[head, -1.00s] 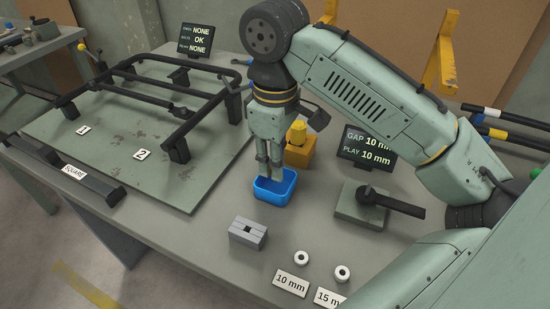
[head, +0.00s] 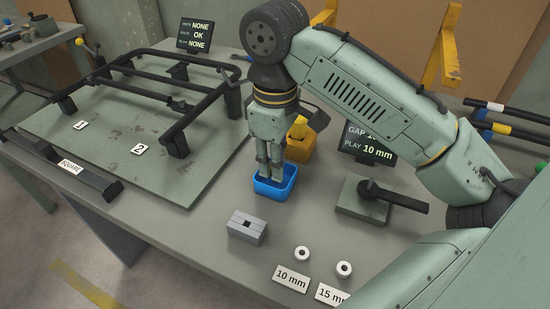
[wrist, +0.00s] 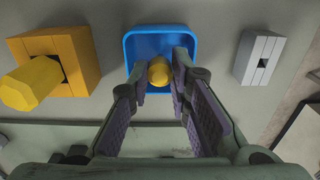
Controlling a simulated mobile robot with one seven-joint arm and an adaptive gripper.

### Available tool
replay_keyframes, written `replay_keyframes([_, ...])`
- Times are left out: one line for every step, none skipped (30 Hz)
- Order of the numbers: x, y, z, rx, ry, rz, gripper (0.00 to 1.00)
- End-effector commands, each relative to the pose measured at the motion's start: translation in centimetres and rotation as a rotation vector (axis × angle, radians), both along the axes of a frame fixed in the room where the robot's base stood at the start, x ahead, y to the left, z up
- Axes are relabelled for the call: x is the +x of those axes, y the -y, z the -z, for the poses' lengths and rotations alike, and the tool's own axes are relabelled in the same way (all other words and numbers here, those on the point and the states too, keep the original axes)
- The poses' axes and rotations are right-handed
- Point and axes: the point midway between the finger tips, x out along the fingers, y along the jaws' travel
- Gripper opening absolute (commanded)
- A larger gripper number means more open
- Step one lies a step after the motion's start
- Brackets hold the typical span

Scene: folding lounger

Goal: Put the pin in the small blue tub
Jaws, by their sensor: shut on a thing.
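The small blue tub (head: 289,188) stands on the bench below my gripper (head: 270,174). In the wrist view the tub (wrist: 129,48) is behind the fingertips, its far rim and sides showing. My gripper (wrist: 159,80) points down and is shut on the pin (wrist: 158,70), of which a rounded yellow end shows between the finger pads. The fingertips overlap the tub's opening in both views. The pin's lower part is hidden, so I cannot tell whether it touches the tub's floor. In the head view the fingers hide the pin.
An orange block (head: 301,154) with a yellow knob is close behind the tub. A grey slotted block (head: 247,229) stands in front. A lever fixture (head: 362,207) and a display (head: 372,145) are to the right. The black lounger frame (head: 180,85) lies left on a green board.

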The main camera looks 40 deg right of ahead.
Motion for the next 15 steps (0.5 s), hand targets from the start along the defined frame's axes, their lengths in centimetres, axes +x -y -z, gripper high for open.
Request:
replay_keyframes([0.0, -0.01, 0.18, 0.0, 0.0, 0.0, 0.0])
replay_keyframes([0.0, -0.01, 0.24, 0.0, 0.0, 0.0, 0.0])
replay_keyframes([0.0, -0.01, 0.32, 0.0, 0.0, 0.0, 0.0])
replay_keyframes([0.0, -0.01, 0.38, 0.0, 0.0, 0.0, 0.0])
replay_keyframes([0.0, -0.01, 0.44, 0.0, 0.0, 0.0, 0.0])
replay_keyframes([0.0, -0.01, 0.52, 0.0, 0.0, 0.0, 0.0])
replay_keyframes([0.01, -0.01, 0.42, 0.0, 0.0, 0.0, 0.2])
replay_keyframes([0.0, 0.0, 0.41, 0.0, 0.0, 0.0, 0.22])
replay_keyframes([0.0, 0.0, 0.41, 0.0, 0.0, 0.0, 0.25])
replay_keyframes([0.0, -0.01, 0.41, 0.0, 0.0, 0.0, 0.27])
replay_keyframes([0.0, -0.01, 0.41, 0.0, 0.0, 0.0, 0.29])
replay_keyframes([0.0, -0.01, 0.4, 0.0, 0.0, 0.0, 0.32])
replay_keyframes([0.0, -0.01, 0.4, 0.0, 0.0, 0.0, 0.34])
replay_keyframes([0.0, -0.01, 0.4, 0.0, 0.0, 0.0, 0.36])
replay_keyframes([0.0, -0.01, 0.4, 0.0, 0.0, 0.0, 0.38])
